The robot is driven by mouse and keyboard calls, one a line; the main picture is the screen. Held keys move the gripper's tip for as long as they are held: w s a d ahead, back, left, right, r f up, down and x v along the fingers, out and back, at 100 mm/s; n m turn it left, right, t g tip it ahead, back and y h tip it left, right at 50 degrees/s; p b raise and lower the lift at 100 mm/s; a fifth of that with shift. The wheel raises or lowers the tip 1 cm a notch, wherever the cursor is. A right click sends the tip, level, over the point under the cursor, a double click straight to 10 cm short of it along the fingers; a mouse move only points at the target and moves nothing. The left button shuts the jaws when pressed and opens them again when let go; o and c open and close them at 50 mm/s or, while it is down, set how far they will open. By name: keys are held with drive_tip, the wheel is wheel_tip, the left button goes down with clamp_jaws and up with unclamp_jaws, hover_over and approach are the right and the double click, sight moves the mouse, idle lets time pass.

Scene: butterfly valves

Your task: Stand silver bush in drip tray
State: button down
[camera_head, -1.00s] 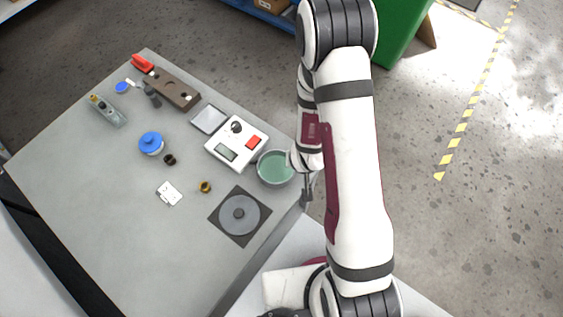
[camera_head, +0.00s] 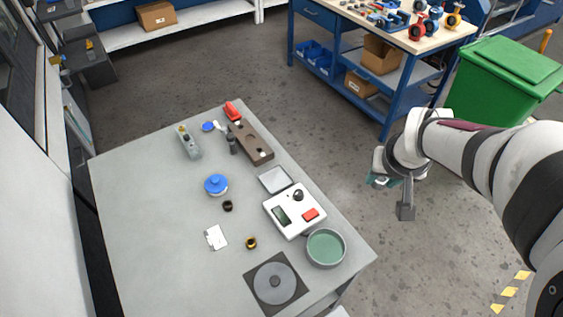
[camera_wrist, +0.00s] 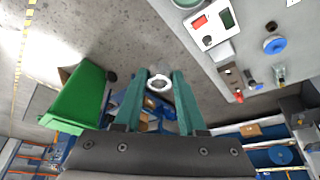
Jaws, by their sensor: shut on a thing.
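A silver bush (camera_wrist: 159,83) shows as a bright ring between the teal fingertips of my gripper (camera_wrist: 162,76) in the wrist view. My gripper is shut on it. In the head view my gripper (camera_head: 378,180) is beyond the table's right edge, held up over the floor, and the bush cannot be made out there. A shallow square grey tray (camera_head: 275,180), which looks like the drip tray, lies on the table beyond the white device. It looks empty.
The white device (camera_head: 294,211) and a round green dish (camera_head: 326,248) stand near the table's right edge. A black ring (camera_head: 227,206), a brass ring (camera_head: 251,243), a blue-lidded jar (camera_head: 216,185) and a brown block (camera_head: 251,143) are on the table. The table's left part is clear.

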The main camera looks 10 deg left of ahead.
wheel_tip(320, 180, up, 4)
drive_tip(key=w+a+r, duration=0.1)
drive_tip(key=a, duration=0.1)
drive_tip(key=w+a+f+n+y, duration=0.1)
drive_tip(key=w+a+f+n, duration=0.1)
drive_tip(key=w+a+f, duration=0.3)
drive_tip(key=w+a+f+n+y, duration=0.1)
drive_tip(key=w+f+n, duration=0.15)
drive_tip(key=w, duration=0.35)
drive_tip(key=w+a+f+n, duration=0.1)
drive_tip(key=w+a+f, duration=0.25)
drive_tip(key=f, duration=0.65)
drive_tip(key=w+a+f+n, duration=0.2)
drive_tip(key=w+a+f, duration=0.15)
drive_tip(key=f, duration=0.65)
drive_tip(key=shift+m+g+y, duration=0.25)
drive_tip(key=shift+g+y, duration=0.05)
drive_tip(key=shift+g, duration=0.1)
drive_tip(key=a+f, duration=0.2)
drive_tip(key=a, duration=0.1)
drive_tip(key=w+a+f, duration=0.1)
drive_tip(key=a+f, duration=0.1)
drive_tip(key=a, duration=0.2)
drive_tip(key=a+f, duration=0.3)
drive_tip(key=a, duration=0.1)
drive_tip(key=shift+w, duration=0.25)
wheel_tip(320, 180, down, 4)
drive_tip(key=shift+r, duration=0.1)
drive_tip(key=shift+c, duration=2.4)
unclamp_jaws()
